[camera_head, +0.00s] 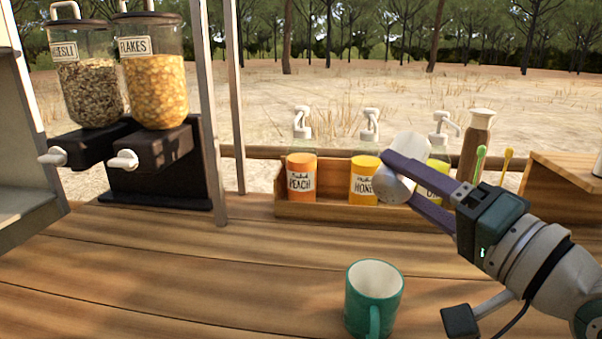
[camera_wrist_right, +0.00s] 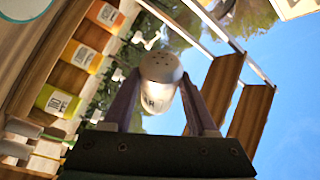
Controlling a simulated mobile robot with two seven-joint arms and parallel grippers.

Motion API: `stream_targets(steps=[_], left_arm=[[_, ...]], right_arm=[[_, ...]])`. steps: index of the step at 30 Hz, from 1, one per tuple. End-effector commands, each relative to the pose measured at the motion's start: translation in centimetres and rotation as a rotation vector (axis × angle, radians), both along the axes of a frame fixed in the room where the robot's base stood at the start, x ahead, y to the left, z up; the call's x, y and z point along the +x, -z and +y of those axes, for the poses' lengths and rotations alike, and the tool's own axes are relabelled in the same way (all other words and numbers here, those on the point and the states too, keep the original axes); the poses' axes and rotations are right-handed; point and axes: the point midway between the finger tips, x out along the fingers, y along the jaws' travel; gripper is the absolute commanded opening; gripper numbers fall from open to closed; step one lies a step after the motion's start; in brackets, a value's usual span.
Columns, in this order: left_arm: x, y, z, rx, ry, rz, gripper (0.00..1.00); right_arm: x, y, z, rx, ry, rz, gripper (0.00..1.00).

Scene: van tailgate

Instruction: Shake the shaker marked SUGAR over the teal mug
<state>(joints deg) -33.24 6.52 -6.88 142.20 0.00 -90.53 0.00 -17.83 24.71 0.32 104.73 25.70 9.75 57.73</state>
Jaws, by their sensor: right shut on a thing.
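The teal mug (camera_head: 362,305) stands upright on the wooden counter at the lower middle of the head view, its handle toward me. My right gripper (camera_head: 402,174) is shut on a pale shaker (camera_head: 394,187), held tilted above the counter, above and a little right of the mug and apart from it. In the right wrist view the shaker (camera_wrist_right: 158,94) sits between the fingers and shows a rounded cap with small holes. Only part of its marking shows, ending in what looks like an R, so the full word cannot be read. My left gripper is not in view.
A wooden rack (camera_head: 328,210) behind the mug holds pump bottles, including PEACH (camera_head: 301,177) and HONEY (camera_head: 363,181). A brown-bodied pale-topped item (camera_head: 477,145) stands behind my gripper. Cereal dispensers (camera_head: 155,90) stand at left. The counter left of the mug is clear.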

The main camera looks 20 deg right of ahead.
Motion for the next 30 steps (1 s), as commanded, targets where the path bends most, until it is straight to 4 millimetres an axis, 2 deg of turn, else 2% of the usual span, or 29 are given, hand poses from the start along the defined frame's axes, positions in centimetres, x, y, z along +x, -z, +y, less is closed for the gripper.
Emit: stream_targets(steps=[1,9,17,30], left_arm=[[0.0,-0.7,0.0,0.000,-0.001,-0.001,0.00],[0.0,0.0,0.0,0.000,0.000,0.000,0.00],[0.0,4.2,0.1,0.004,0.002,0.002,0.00],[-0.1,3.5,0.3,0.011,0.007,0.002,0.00]], right_arm=[[0.0,-0.6,0.0,0.000,0.000,0.000,0.00],[0.0,0.1,0.0,0.000,0.000,0.000,0.00],[0.0,5.1,0.0,-0.001,-0.001,0.000,0.00],[0.1,4.7,0.3,0.019,0.000,0.009,0.00]])
